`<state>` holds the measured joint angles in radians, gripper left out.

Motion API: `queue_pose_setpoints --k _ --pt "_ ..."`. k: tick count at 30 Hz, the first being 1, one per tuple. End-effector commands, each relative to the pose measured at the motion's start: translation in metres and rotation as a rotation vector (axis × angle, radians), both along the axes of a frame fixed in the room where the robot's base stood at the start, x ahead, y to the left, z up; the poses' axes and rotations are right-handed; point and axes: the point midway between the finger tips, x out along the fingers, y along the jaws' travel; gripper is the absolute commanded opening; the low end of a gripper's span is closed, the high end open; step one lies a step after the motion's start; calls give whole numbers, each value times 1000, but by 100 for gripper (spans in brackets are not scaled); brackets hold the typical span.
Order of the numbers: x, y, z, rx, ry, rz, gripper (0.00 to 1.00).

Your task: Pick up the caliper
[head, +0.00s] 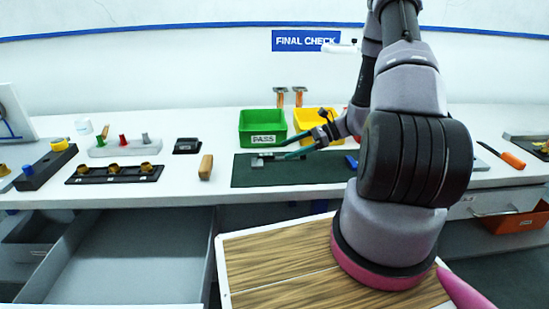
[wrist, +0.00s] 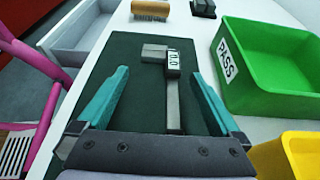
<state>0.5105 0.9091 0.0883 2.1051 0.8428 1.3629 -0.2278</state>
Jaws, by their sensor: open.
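The caliper (wrist: 173,92) lies on a dark green mat (wrist: 122,52), with its grey beam, a small display and a grey jaw block showing in the wrist view. In the head view the caliper (head: 258,161) is small, at the left part of the mat. My gripper (wrist: 160,88) is open, with its two teal fingers on either side of the caliper's beam and apart from it. In the head view my gripper (head: 282,149) is over the mat from the right.
A green PASS bin (head: 262,124) and a yellow bin (head: 312,118) stand behind the mat. An orange-handled tool (head: 512,160) lies at the right. An open drawer (head: 115,250) is below the bench.

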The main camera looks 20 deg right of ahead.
Motion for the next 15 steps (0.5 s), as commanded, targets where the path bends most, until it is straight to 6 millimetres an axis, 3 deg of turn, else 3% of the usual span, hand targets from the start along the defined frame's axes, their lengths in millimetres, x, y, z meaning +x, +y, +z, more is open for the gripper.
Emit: queue_pose_setpoints --k 6,15 --pt "5 32 -13 -1 2 5 100" --pt "11 59 -24 -2 1 6 100"
